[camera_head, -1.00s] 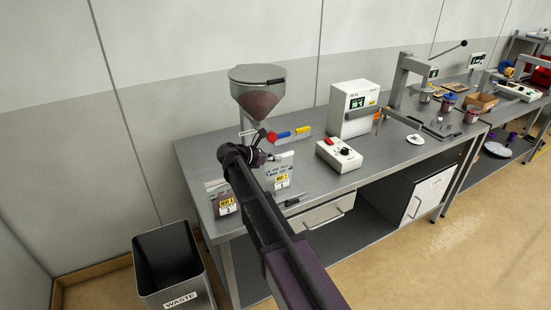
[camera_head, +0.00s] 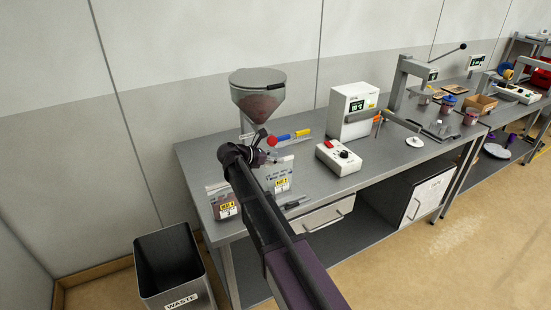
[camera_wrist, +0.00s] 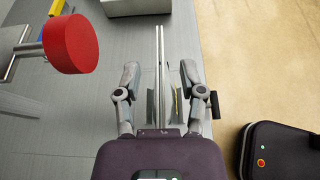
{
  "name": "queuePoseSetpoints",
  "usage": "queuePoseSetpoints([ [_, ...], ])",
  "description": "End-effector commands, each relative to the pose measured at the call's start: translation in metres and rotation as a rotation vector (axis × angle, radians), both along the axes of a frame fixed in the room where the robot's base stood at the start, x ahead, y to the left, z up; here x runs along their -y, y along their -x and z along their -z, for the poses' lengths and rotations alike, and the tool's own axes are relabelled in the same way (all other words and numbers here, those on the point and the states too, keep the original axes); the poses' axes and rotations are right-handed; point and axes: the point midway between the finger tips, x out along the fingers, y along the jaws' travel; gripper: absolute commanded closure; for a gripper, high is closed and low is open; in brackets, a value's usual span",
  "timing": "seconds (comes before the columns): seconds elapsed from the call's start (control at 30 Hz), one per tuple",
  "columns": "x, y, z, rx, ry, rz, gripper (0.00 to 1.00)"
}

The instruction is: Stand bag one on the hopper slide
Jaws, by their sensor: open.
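A clear bag (camera_head: 277,178) with a yellow and white label stands on the bench below and right of the hopper. A second labelled bag (camera_head: 222,202) with dark contents stands to its left near the bench's left end. I cannot read surely which is bag one. The hopper (camera_head: 258,97) has a red knob (camera_head: 271,141) below it, also large at the left in the wrist view (camera_wrist: 70,44). My gripper (camera_wrist: 160,80) is open, its fingers apart on either side of a thin upright edge, apparently the right bag's top. In the head view my arm partly hides it.
A white box with a display (camera_head: 353,110) and a small control box (camera_head: 338,157) stand right of the hopper. Blue and yellow pieces (camera_head: 293,134) lie near the knob. A waste bin (camera_head: 170,265) stands on the floor left of the bench (camera_head: 205,160).

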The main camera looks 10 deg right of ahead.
Motion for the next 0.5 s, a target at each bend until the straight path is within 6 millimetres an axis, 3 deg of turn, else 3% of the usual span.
queuePoseSetpoints([
  [0.5,0.0,0.0,-0.049,0.0,0.0,0.0,0.48],
])
